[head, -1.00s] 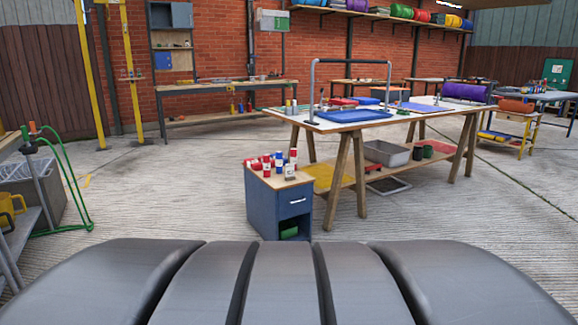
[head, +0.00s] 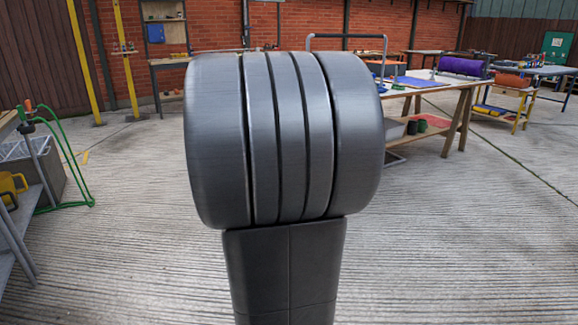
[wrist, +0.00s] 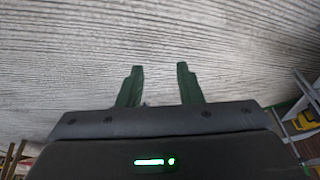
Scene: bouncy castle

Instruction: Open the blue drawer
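The blue drawer does not show in either view now. In the head view my own arm stands raised in the middle and covers the place where the small blue cabinet stood earlier. My gripper (wrist: 160,88) shows in the wrist view, with two dark green fingers spread apart. The gap between them is empty, and grey ridged concrete floor lies beyond. My gripper is not visible in the head view.
A wooden worktable (head: 455,84) with a lower shelf stands behind my arm to the right. A grey bin (head: 45,170) and a green hose (head: 72,180) are at the left. The concrete floor (head: 440,240) is clear at the front right.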

